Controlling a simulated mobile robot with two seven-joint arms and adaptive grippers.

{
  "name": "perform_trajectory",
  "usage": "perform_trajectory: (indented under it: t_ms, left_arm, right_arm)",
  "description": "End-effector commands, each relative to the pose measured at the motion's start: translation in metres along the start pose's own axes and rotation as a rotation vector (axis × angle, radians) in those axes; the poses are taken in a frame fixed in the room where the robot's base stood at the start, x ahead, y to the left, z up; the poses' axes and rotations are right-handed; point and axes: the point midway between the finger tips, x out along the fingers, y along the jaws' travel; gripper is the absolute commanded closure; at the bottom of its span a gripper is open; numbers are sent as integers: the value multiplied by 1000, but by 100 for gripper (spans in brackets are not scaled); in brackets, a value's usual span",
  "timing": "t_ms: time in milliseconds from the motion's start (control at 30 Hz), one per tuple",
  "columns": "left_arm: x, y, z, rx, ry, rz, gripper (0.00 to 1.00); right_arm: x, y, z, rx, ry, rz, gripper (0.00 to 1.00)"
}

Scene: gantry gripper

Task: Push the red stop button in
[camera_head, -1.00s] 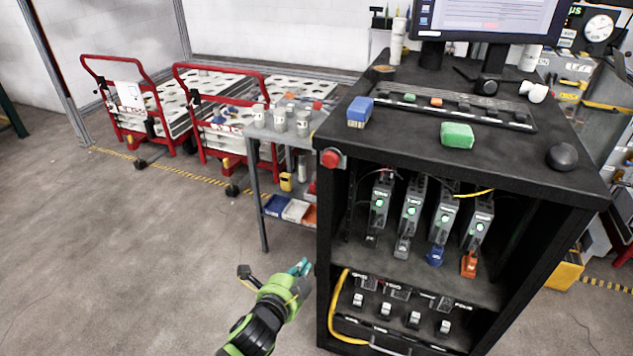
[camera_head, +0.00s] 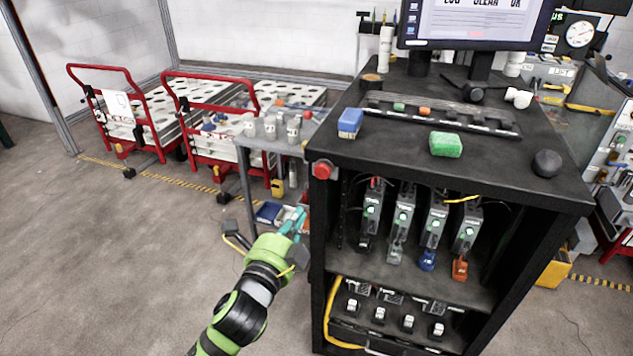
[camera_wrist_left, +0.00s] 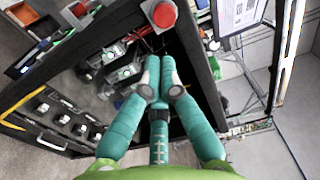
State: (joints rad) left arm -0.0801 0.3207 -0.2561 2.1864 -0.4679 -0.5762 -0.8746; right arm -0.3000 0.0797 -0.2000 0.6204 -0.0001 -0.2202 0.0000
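The red stop button (camera_head: 322,170) sits on a grey box at the front left corner of the black cabinet (camera_head: 470,168), just below its top. It also shows at the top of the left wrist view (camera_wrist_left: 164,14). I cannot tell how far in it stands. My left gripper (camera_head: 297,222) is below and slightly left of the button, apart from it. In the left wrist view its teal fingers (camera_wrist_left: 160,72) come together at the tips with nothing seen between them, and the button lies beyond the tips. My right gripper is out of view.
A grey side table (camera_head: 270,140) with white cups stands left of the cabinet, close to my gripper. A blue block (camera_head: 350,122), a green block (camera_head: 445,144) and a dark ball (camera_head: 547,163) lie on the cabinet top. Red-handled carts (camera_head: 195,115) stand behind. Floor at left is clear.

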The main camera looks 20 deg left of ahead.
Motion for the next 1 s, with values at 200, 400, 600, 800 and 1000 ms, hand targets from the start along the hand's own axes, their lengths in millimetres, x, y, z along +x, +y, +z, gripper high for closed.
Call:
perform_trajectory:
  t_ms: [200, 400, 600, 800, 1000]
  left_arm:
    - [46, -4, 0, -2, -1, 0, 100]
    - [84, -3, -1, -2, 0, 0, 100]
    - [109, -2, 0, -2, -1, 1, 100]
    - [119, 0, 0, -1, 0, 1, 100]
    - [120, 0, 0, -1, 1, 0, 100]
  right_arm:
    - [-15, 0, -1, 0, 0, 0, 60]
    - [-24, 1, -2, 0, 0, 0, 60]
    - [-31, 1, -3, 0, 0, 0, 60]
    - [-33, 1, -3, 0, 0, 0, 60]
    - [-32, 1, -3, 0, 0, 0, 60]
